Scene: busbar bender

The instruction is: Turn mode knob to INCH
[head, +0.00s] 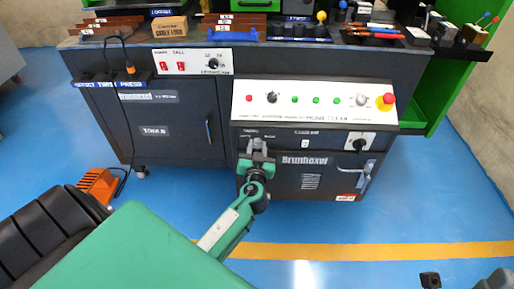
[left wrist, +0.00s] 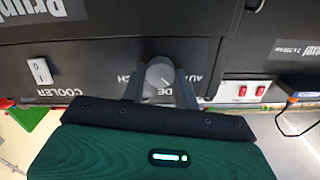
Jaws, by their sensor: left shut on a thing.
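The mode knob (left wrist: 160,74) is a round grey knob with a pointer line, on the dark machine front in the left wrist view. That view is upside down, and parts of the MODE, INCH and AUTO lettering show around the knob. My left gripper (left wrist: 160,82) is shut on it, one finger at each side. In the head view my left gripper (head: 258,148) is at the upper left of the machine's lower front panel and hides the knob. Dark and grey parts at the bottom right edge may be my right gripper (head: 460,281); they are cut off.
A white control panel (head: 315,102) with buttons and a red emergency stop (head: 386,101) is just above. A rotary switch (head: 360,144) and a handle (head: 367,178) are to the right. A cooler switch (left wrist: 40,71) shows in the wrist view. The blue floor in front is mostly clear.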

